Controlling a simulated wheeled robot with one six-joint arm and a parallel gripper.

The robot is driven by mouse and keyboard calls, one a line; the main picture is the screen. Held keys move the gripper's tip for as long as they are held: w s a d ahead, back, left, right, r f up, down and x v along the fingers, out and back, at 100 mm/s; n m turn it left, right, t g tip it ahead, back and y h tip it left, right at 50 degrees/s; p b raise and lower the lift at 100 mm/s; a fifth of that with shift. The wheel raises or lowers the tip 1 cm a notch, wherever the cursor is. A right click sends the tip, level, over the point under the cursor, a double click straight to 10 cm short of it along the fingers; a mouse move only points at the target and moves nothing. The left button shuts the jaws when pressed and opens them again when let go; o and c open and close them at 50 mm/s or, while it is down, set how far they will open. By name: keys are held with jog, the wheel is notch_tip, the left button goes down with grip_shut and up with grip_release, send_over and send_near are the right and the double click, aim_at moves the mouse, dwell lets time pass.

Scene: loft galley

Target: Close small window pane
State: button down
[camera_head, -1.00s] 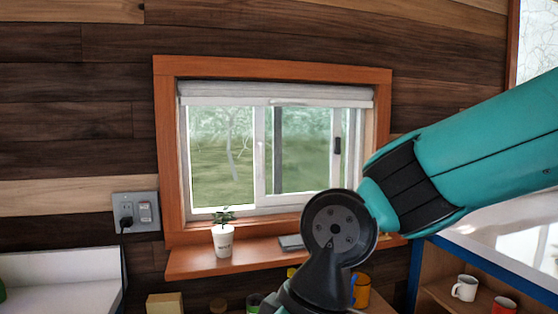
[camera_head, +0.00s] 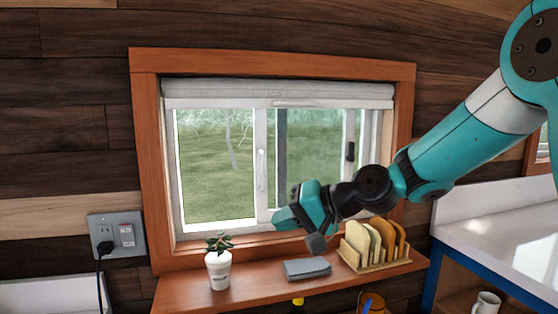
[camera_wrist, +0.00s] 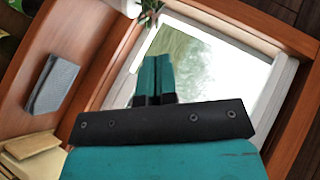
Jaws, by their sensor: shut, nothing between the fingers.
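The small window (camera_head: 220,150) has white-framed panes in an orange-brown wooden surround. A white upright with a small pale handle (camera_head: 262,170) stands left of the middle. A dark upright bar shows just right of it. A black latch (camera_head: 350,151) is on the right-hand white upright. I cannot tell how far the sliding pane stands open. My gripper (camera_head: 282,218) is shut and empty, low in front of the window near the middle upright. In the wrist view its teal fingers (camera_wrist: 156,76) are together, pointing at the bright glass. Contact with the frame cannot be told.
A rolled shade (camera_head: 280,90) hangs at the top. A white counter (camera_head: 500,240) is at the right.

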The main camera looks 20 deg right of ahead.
jog(key=w+d+r+m+t+p, duration=0.2)
jog(key=w+d+r+m+t, duration=0.2)
jog(key=w+d+m+t, duration=0.65)
jog(key=w+a+n+g+p, duration=0.2)
jog(key=w+a+p, duration=0.4)
jog(key=w, duration=0.4)
jog(key=shift+w+a+f+g+p, duration=0.15)
jog(key=shift+w+a+g+p, duration=0.2)
jog(key=shift+g+p, duration=0.3)
